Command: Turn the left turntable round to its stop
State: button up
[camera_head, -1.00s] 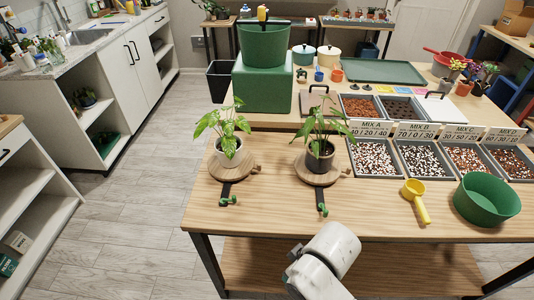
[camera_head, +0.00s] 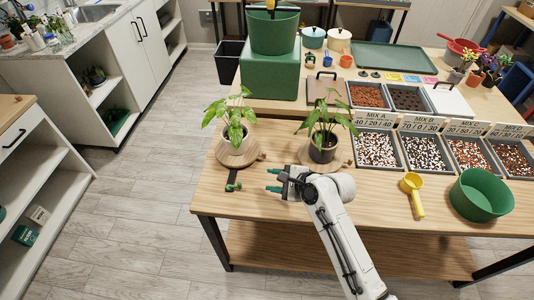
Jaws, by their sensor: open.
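The left turntable (camera_head: 222,158) is a round wooden disc near the left edge of the table.
Mix trays (camera_head: 423,154) line the table's right side. A yellow scoop (camera_head: 413,190) and a green bowl (camera_head: 481,196) stand right of my arm. A green block (camera_head: 268,81) stands behind the left plant. The front left tabletop is clear.

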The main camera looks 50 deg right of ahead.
jog(key=d+m, duration=0.2)
jog(key=m, duration=0.1)
jog(key=w+d+m+t+h, duration=0.1)
jog(key=d+m, duration=0.2)
jog(key=m, duration=0.1)
jog(key=d+m+t+h, duration=0.1)
jog(key=d+m, duration=0.1)
jog(key=m, duration=0.2)
jog(key=shift+w+d+f, duration=0.15)
jog(key=shift+d+f, duration=0.15)
jog(key=shift+w+d, duration=0.1)
jog(key=shift+w, duration=0.1)
jog(key=x, duration=1)
jog(key=shift+w, duration=0.2)
grip_shut()
